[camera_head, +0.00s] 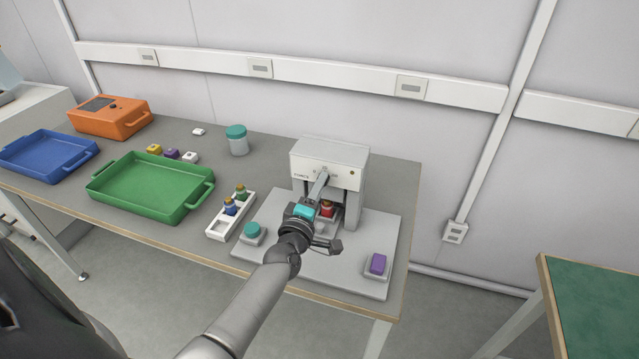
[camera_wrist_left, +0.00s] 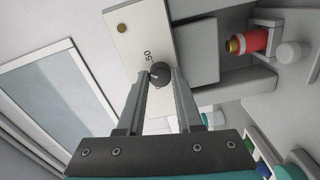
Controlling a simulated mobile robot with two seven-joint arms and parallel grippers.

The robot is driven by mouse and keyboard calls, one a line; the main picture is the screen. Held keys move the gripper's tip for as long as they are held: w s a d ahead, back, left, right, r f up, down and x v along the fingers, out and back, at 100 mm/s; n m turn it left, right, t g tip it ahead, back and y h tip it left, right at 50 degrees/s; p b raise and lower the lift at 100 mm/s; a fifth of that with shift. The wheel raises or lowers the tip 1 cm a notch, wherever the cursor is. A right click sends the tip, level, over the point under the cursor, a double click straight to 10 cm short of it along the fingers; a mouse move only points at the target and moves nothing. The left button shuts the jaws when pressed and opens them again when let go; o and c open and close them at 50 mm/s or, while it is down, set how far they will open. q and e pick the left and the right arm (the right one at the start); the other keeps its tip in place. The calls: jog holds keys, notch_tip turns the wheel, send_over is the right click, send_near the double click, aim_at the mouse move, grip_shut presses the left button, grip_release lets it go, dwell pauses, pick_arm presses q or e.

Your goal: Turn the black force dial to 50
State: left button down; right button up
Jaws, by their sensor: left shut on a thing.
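The black force dial (camera_wrist_left: 160,73) is on the pale front panel (camera_wrist_left: 136,38) of the press unit, close below the printed "50" in the left wrist view. A small light mark shows on the dial, but its exact setting is hard to read. My left gripper (camera_wrist_left: 161,78) is shut on the dial, one finger on each side. In the head view my left gripper (camera_head: 321,178) reaches up to the front of the white press unit (camera_head: 334,157) and hides the dial. My right gripper is in neither view.
A red piece with a yellow end (camera_wrist_left: 250,42) sits below the press head. A teal button (camera_head: 252,230) and a purple button (camera_head: 378,263) stand on the base plate (camera_head: 345,277). A white rack (camera_head: 222,230) and green tray (camera_head: 150,190) lie left.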

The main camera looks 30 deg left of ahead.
pick_arm(q)
jog(key=m+p, duration=0.2)
jog(key=m, duration=0.4)
jog(key=shift+r, duration=0.1)
dwell(0.5)
jog(key=c, duration=0.6)
grip_release()
jog(key=shift+o, duration=0.2)
jog(key=p+v, duration=0.2)
jog(key=v, duration=1.3)
jog(key=shift+s+a, duration=0.1)
jog(key=shift+s, duration=0.05)
